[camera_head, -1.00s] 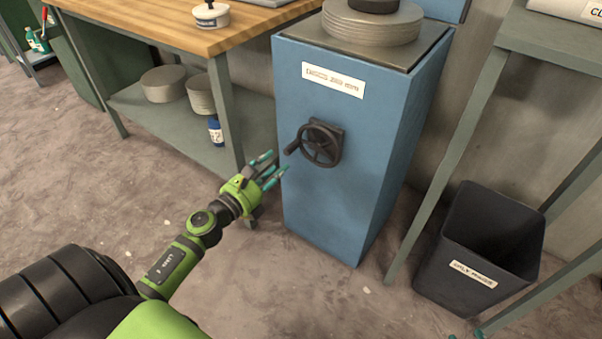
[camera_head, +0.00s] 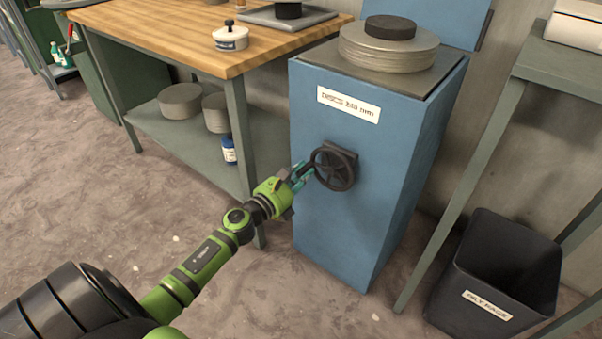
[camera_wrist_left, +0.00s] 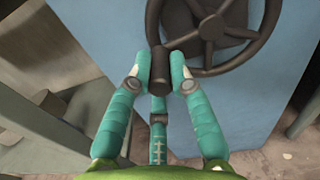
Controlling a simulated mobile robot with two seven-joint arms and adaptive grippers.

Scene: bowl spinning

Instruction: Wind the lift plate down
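The blue cabinet (camera_head: 345,215) has a dark handwheel (camera_head: 336,168) with spokes on its front. The wheel also fills the top of the left wrist view (camera_wrist_left: 212,28). My left gripper (camera_head: 304,173) is at the wheel's left side. In the left wrist view its teal fingers (camera_wrist_left: 160,75) close in around the wheel's dark crank knob (camera_wrist_left: 162,85), with no clear gap between them. A stack of grey discs (camera_head: 388,52) with a dark puck (camera_head: 390,27) on it rises above the cabinet top. My right gripper is out of view.
A wooden-topped bench (camera_head: 190,42) with a lower shelf (camera_head: 185,137) stands left of the cabinet. A black bin (camera_head: 505,265) and a grey table (camera_head: 575,68) are to the right. Floor in front is clear.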

